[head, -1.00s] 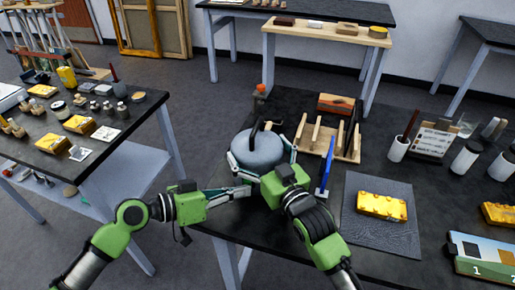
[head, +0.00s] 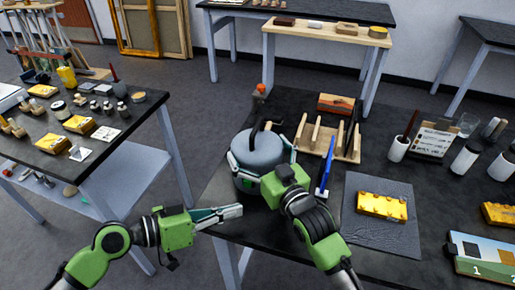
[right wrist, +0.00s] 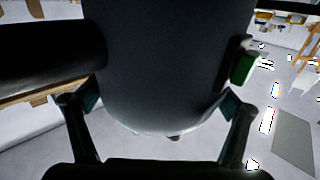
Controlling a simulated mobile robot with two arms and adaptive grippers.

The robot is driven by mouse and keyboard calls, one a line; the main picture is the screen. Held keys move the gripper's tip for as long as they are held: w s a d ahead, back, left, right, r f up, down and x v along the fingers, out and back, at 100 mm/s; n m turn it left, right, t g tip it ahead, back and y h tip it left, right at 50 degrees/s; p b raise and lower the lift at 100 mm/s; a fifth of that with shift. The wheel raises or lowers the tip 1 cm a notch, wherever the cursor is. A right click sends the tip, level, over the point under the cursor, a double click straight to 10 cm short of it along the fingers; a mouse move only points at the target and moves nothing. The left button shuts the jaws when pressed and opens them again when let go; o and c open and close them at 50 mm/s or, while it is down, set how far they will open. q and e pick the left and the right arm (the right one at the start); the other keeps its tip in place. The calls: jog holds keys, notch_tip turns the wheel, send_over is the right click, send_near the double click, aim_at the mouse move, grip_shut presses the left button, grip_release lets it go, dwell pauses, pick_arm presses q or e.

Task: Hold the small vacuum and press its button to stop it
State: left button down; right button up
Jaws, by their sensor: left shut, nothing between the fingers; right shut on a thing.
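The small vacuum (head: 258,147) is a rounded grey body with a black handle, at the near left corner of the dark table in the head view. My right gripper (head: 264,165) is shut around it, one finger on each side. In the right wrist view the dark vacuum body (right wrist: 170,65) fills the middle, between the fingers of my right gripper (right wrist: 160,105). A small green part (right wrist: 243,66) shows at its right side there; I cannot tell whether it is the button. My left gripper (head: 238,211) is shut and empty, below the vacuum and apart from it.
A wooden rack (head: 330,138) stands right of the vacuum, with a blue tool (head: 326,168) beside it. A gilt fragment (head: 382,206) lies on a grey mat (head: 365,240). Several containers stand further right. A floor gap separates the left table (head: 143,112).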

pick_arm(q)
jog(key=shift+s+a, duration=0.1)
jog(key=shift+s, duration=0.25)
pick_arm(e)
jog(key=shift+f, duration=0.1)
jog(key=o, duration=1.7)
